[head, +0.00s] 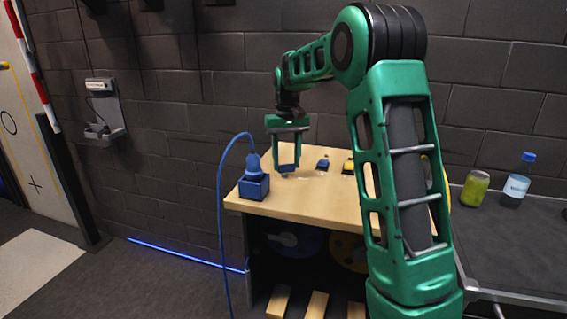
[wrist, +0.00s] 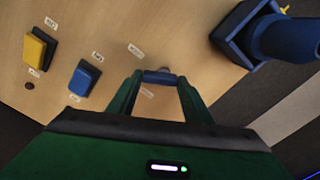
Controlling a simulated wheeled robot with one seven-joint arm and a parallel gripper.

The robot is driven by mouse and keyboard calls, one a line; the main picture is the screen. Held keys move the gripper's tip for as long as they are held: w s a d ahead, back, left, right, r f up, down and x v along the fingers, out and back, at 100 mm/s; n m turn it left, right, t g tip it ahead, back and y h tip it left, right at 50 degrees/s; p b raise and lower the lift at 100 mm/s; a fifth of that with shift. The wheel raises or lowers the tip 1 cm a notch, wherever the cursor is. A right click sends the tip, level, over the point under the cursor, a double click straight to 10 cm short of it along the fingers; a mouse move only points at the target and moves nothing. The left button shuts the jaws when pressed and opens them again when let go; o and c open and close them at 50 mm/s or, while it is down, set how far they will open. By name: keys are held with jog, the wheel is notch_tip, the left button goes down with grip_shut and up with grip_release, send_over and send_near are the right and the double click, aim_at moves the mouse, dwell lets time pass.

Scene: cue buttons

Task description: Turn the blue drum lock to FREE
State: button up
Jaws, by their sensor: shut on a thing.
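My gripper (head: 287,167) is low over the left part of the wooden table top, its fingers pointing down. I cannot tell which way the held part is turned. A blue rocker-like block (wrist: 84,78) stands apart from the gripper; it also shows in the head view (head: 322,165). A blue drum (head: 297,241) sits in the dark space under the table top.
A blue socket box (head: 253,188) with a plug and cable stands at the table's left edge, close to my gripper. A yellow block (wrist: 39,48) is beyond the blue one. A yellow drum (head: 346,252) is below. A can (head: 474,188) and bottle (head: 516,186) stand right.

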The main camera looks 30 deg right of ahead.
jog(key=n, duration=0.6)
jog(key=shift+w+a+n, duration=0.1)
jog(key=shift+w+n, duration=0.2)
jog(key=n, duration=0.4)
jog(key=shift+w+r+n, duration=0.1)
jog(key=shift+w+n, duration=0.05)
jog(key=shift+n, duration=0.55)
jog(key=o, duration=1.1)
jog(key=shift+c, duration=0.2)
notch_tip(320, 180, up, 11)
jog(key=shift+f, duration=0.2)
